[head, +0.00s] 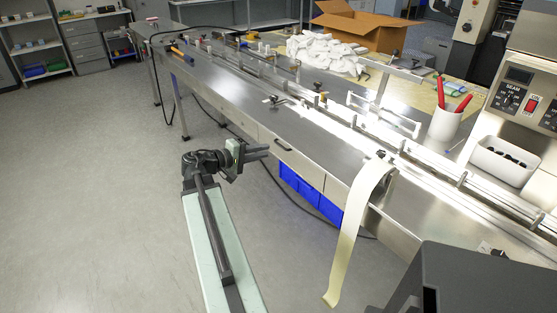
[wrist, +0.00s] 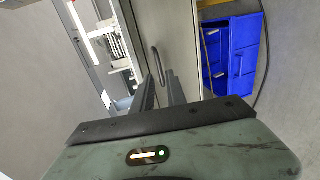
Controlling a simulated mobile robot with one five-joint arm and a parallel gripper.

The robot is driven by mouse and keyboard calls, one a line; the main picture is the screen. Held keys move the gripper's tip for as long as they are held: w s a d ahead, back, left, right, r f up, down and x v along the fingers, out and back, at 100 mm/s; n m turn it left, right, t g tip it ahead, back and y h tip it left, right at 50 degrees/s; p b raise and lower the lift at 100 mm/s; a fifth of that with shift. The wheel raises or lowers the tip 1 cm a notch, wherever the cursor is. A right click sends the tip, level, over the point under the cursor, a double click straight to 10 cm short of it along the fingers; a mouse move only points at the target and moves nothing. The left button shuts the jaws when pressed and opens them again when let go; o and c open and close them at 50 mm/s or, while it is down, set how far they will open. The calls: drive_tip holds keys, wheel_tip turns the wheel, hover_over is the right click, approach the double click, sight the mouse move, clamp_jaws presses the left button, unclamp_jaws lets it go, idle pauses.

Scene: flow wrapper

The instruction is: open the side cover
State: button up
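The side cover (wrist: 180,35) is a flat grey metal panel, and it also shows on the machine's front side in the head view (head: 308,167). A dark, thin bar handle (wrist: 158,66) stands on it in the wrist view. My gripper (head: 267,152) is beside the machine's front side in the head view. The handle appears just beyond the fingertips, roughly in line with the gap. I cannot tell whether they touch. The cover looks closed.
A dark cable (head: 275,180) runs below the bench. The floor (head: 90,180) to the left is clear.

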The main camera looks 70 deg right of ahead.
drive_tip(key=b+x, duration=0.1)
drive_tip(key=x, duration=0.6)
drive_tip(key=shift+s+d, duration=0.2)
drive_tip(key=shift+d, duration=0.15)
clamp_jaws()
idle(1.0)
